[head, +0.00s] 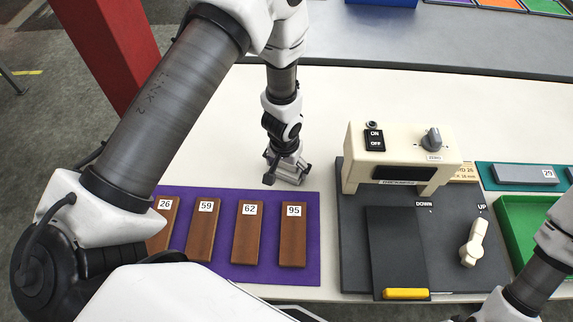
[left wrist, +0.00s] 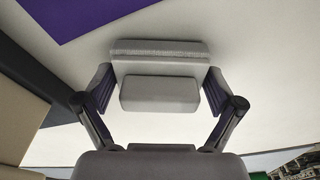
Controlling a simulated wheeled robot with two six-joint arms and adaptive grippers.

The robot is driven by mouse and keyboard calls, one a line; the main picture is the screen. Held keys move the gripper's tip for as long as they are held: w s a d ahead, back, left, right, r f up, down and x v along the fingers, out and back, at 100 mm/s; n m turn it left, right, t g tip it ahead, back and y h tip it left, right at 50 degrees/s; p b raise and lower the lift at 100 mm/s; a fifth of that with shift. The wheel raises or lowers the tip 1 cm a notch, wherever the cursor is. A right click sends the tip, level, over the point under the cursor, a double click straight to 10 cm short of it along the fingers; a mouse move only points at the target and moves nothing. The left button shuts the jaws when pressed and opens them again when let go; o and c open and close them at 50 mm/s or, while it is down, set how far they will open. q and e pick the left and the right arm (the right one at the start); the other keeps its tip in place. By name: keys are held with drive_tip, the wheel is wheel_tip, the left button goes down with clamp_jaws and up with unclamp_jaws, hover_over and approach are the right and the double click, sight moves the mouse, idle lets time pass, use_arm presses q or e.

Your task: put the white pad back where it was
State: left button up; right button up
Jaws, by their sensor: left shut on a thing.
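The white pad (left wrist: 160,92), a pale grey-white block with a wider back part, sits between the two fingers of my left gripper (left wrist: 160,88) in the left wrist view. My left gripper (head: 287,174) is shut on the pad and points down over the cream table, just behind the purple mat's back edge. In the head view the gripper largely hides the pad, and I cannot tell whether it touches the table. My right gripper is out of view; only part of that arm shows at lower right.
The purple mat (head: 312,245) bears several numbered wooden blocks, among them 95 (head: 293,245). The cream hot press (head: 400,150) on its dark base (head: 352,260) stands to the right. A green tray (head: 507,225) and a teal mat (head: 485,176) lie farther right. The table (head: 215,150) left of the gripper is clear.

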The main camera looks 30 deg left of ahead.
sight(236, 233)
use_arm(q)
drive_tip(key=shift+w+a+f, duration=0.2)
drive_tip(key=shift+w+a, duration=0.05)
drive_tip(key=shift+a, duration=0.1)
drive_tip(key=o, duration=0.9)
drive_tip(key=shift+c, duration=0.2)
drive_tip(key=shift+s+d+r, duration=0.1)
drive_tip(key=shift+d+r, duration=0.05)
drive_tip(key=shift+d, duration=0.05)
drive_tip(key=r+p, duration=0.2)
drive_tip(key=r, duration=0.2)
drive_tip(key=s+r+p, duration=0.1)
drive_tip(key=r+p, duration=0.2)
drive_tip(key=r, duration=0.1)
drive_tip(key=r+p, duration=0.2)
drive_tip(key=r, duration=0.2)
drive_tip(key=shift+s+a, duration=0.1)
drive_tip(key=shift+s, duration=0.15)
